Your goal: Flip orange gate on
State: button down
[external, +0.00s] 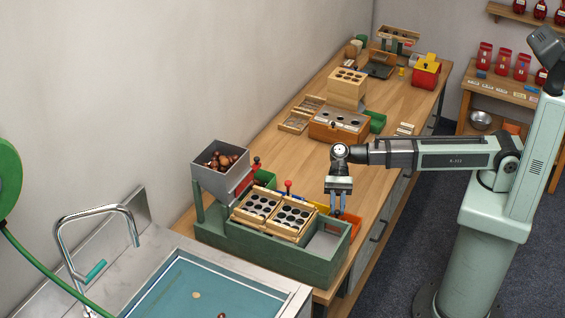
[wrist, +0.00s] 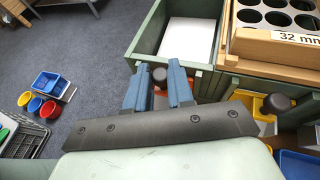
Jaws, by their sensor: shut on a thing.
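The orange gate (wrist: 161,100) sits at the end of the green sorting machine (external: 270,254), in front of a bay with a white floor. Its dark round knob (wrist: 159,76) stands between my gripper's blue fingers. My gripper (external: 339,207) points down at the machine's right back corner and is shut on the knob; it also shows in the wrist view (wrist: 158,82). The fingers hide most of the gate, so its position is unclear. A bit of orange (external: 350,219) shows beside the fingers in the external view.
A wooden sieve tray marked 32 mm (wrist: 275,38) lies beside the bay. A second dark knob (wrist: 276,103) stands by a yellow part (wrist: 247,100), close to my gripper. The chestnut hopper (external: 222,178) is at the machine's left. The wooden bench (external: 380,150) behind has free room.

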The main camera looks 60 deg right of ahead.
jog(key=shift+r, duration=1.5)
jog(key=c, duration=1.3)
grip_release()
jog(key=shift+r, duration=0.1)
jog(key=v, duration=1.3)
jog(key=shift+d+r, duration=0.2)
jog(key=shift+d, duration=0.15)
